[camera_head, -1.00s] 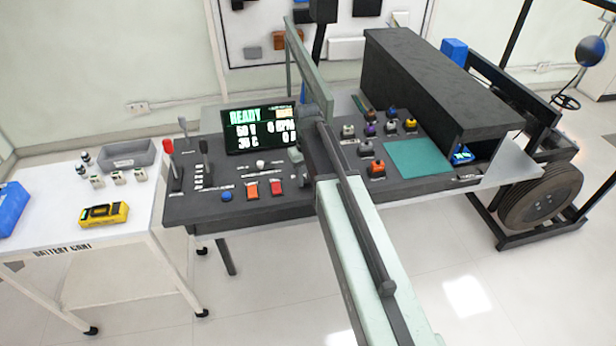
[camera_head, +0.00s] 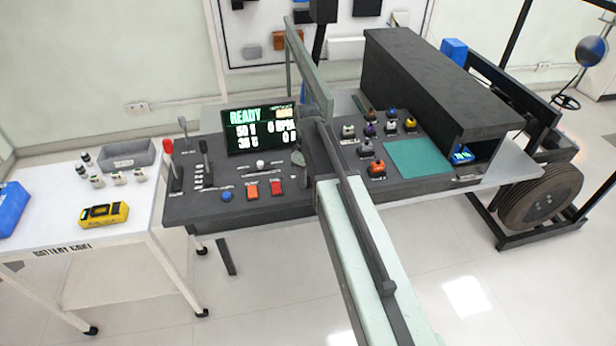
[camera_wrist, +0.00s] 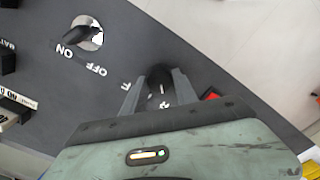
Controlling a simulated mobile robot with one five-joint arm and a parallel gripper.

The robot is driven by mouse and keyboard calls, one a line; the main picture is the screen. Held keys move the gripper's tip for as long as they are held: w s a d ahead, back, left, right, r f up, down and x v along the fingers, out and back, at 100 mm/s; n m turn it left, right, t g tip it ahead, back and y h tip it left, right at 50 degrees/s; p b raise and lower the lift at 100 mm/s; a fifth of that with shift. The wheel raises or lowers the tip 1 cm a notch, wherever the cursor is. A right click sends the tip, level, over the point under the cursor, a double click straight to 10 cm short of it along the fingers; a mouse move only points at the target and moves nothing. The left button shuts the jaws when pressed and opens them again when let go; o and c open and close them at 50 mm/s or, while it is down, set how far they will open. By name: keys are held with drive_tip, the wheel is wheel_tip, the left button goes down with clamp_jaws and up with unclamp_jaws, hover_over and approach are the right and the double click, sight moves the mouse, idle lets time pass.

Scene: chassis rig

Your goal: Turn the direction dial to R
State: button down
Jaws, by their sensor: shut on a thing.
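In the wrist view the direction dial (camera_wrist: 159,84) is a small dark knob on the dark console. My gripper (camera_wrist: 157,78) has one finger on each side of it and is closed on it. A white letter F shows just left of the left finger. A partly covered white mark shows between the fingers, too small to read surely. No R can be made out. In the head view my arm covers the dial and my fingertips.
The console (camera_head: 205,212) also carries a lit READY display (camera_head: 258,130), a red-topped lever (camera_head: 168,147), and blue, orange and red (camera_head: 276,187) buttons. An ON/OFF knob (camera_wrist: 85,35) sits up left of my gripper. A battery cart (camera_head: 60,218) stands left.

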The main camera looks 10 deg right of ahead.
idle(0.4)
drive_tip(key=c, duration=1)
unclamp_jaws()
drive_tip(key=shift+o, duration=0.2)
wheel_tip(320, 180, up, 8)
drive_tip(key=p, duration=0.8)
drive_tip(key=shift+f, duration=0.1)
